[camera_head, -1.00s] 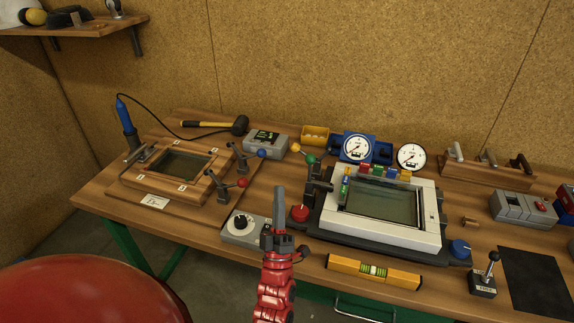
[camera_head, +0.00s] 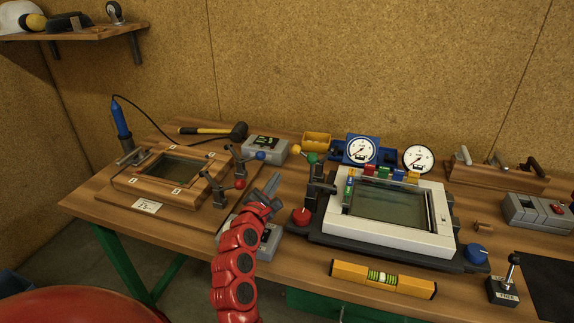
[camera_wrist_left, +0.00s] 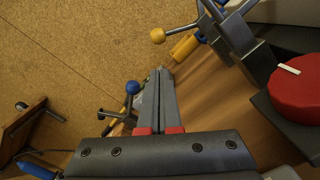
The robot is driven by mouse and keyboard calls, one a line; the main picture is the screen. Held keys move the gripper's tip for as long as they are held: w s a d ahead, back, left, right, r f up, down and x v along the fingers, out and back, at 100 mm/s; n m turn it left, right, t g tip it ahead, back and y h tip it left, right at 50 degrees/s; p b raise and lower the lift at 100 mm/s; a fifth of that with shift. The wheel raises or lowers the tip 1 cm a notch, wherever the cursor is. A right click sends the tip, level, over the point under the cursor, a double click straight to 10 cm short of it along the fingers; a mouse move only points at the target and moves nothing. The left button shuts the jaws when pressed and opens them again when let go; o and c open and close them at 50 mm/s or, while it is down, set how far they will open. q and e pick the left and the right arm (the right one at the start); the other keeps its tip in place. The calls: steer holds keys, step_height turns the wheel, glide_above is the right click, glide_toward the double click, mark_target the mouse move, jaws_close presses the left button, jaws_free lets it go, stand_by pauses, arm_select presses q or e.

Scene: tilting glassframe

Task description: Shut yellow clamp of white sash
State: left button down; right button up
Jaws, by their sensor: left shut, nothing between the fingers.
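The white sash (camera_head: 440,215) lies on a dark base at the right of the bench, around a glass pane. The clamp with the yellow knob (camera_head: 296,149) stands by its back left corner, with a green-knobbed one (camera_head: 312,158) close by. The yellow knob also shows at the top of the left wrist view (camera_wrist_left: 157,35), its rod running right to a grey metal body. My left gripper (camera_head: 274,182) is shut and empty, left of the sash and in front of the yellow knob, apart from it. My right gripper is not in view.
A wooden frame (camera_head: 130,181) with red- and blue-knobbed clamps is at the left. A red dial (camera_head: 301,217) stands near the sash's left side. A yellow level (camera_head: 383,279) lies in front. Gauges (camera_head: 361,149) and a yellow bin (camera_head: 317,139) are behind.

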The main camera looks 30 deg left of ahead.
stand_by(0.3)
arm_select(q)
steer(key=w+a+p, duration=0.1)
steer(key=w+a, duration=0.1)
steer(key=w, duration=0.7)
steer(key=shift+w+r, duration=0.15)
steer(key=shift+w, duration=0.25)
steer(key=shift+r, duration=0.15)
steer(key=shift+d+r+m+p, duration=0.1)
steer(key=shift+r+m+p, duration=0.2)
steer(key=shift+m, duration=0.1)
